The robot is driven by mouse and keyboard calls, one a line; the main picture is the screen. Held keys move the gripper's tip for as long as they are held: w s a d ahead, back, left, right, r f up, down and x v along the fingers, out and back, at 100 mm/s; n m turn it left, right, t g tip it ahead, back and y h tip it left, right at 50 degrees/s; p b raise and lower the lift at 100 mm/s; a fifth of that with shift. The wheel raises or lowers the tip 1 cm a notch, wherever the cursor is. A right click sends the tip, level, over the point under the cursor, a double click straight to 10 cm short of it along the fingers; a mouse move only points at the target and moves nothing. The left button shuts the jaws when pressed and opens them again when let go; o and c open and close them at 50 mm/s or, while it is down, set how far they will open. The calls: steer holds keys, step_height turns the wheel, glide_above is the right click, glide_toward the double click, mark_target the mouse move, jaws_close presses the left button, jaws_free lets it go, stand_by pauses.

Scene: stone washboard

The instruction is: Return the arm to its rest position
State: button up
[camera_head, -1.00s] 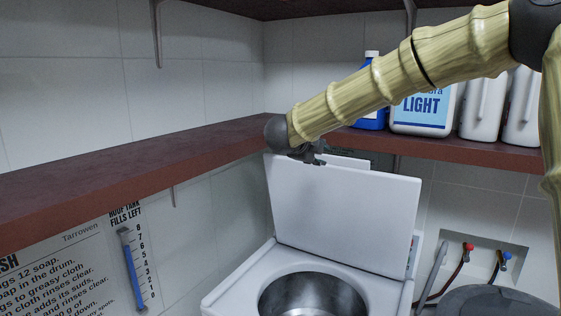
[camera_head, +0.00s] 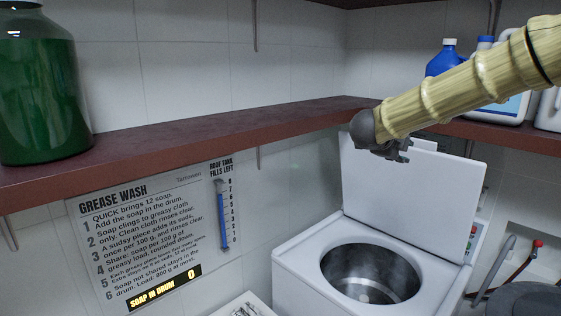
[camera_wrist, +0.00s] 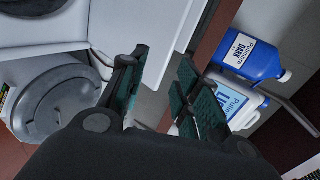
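My arm, pale and bamboo-like (camera_head: 455,98), reaches in from the right in the head view. My gripper (camera_head: 398,152) hangs at its end, in front of the raised washer lid and near the shelf corner. In the wrist view my gripper (camera_wrist: 160,90) has its two dark green finger pads spread apart. Nothing is between them, so it is open and empty.
The washer (camera_head: 300,262) stands below with its lid (camera_head: 405,200) up and its drum (camera_head: 370,274) open. A brown shelf (camera_head: 200,140) runs along the walls, with a green jar (camera_head: 40,90) and a blue bottle (camera_head: 443,58) on it. A grey round lid (camera_wrist: 55,100) shows in the wrist view.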

steer(key=s+a+f+n+y+b, duration=0.15)
steer(key=f+n, duration=0.25)
steer(key=f, duration=1.1)
steer(key=a+f+n+y+b, duration=0.15)
steer(key=f+n, duration=0.25)
steer(key=f, duration=1)
steer(key=s+a+f+n+y+b, duration=0.15)
steer(key=s+f+n, duration=0.3)
steer(key=f, duration=0.65)
steer(key=s+a+f+n+y+b, duration=0.1)
steer(key=s+a+f+n, duration=0.15)
steer(key=s+f, duration=0.55)
steer(key=s+a+f+n+g+y+b, duration=0.3)
steer(key=s+f+n+g, duration=0.3)
steer(key=s+f, duration=1.45)
steer(key=s+f+n+g, duration=0.1)
steer(key=s+f, duration=0.3)
steer(key=s, duration=0.6)
steer(key=s+a+f+n+g+b, duration=0.1)
steer(key=s+f+n, duration=0.3)
steer(key=s, duration=0.6)
steer(key=shift+s+f+g+y+b, duration=0.15)
steer(key=shift+s+g+y+b, duration=0.25)
steer(key=shift+g, duration=0.3)
steer(key=shift+w, duration=0.1)
